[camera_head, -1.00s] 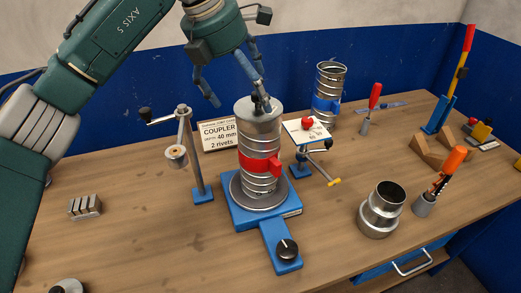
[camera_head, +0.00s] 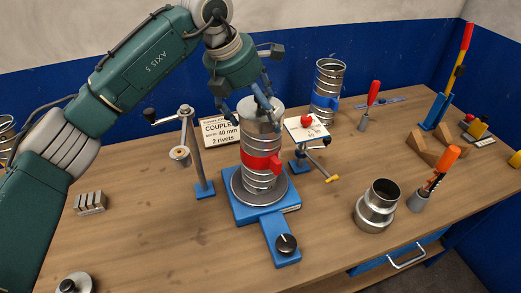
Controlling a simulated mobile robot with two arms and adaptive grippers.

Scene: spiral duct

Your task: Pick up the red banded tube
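The red banded tube (camera_head: 259,142) is a ribbed silver duct piece with a red clamp band around its middle. It stands upright on a round metal plate on a blue base (camera_head: 282,236) near the middle of the bench. My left gripper (camera_head: 250,112) is at the tube's top, coming from above, with its fingers spread. One finger is beside the left of the rim with a small gap; another overlaps the right of the top in the picture. I cannot tell whether that finger touches. My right gripper is not in view.
A blue-banded tube (camera_head: 328,92) stands behind right. A crank stand (camera_head: 196,155) is close left, and a small stand with a card (camera_head: 307,128) close right. A silver reducer (camera_head: 376,207) and orange-handled tool (camera_head: 446,160) stand at right.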

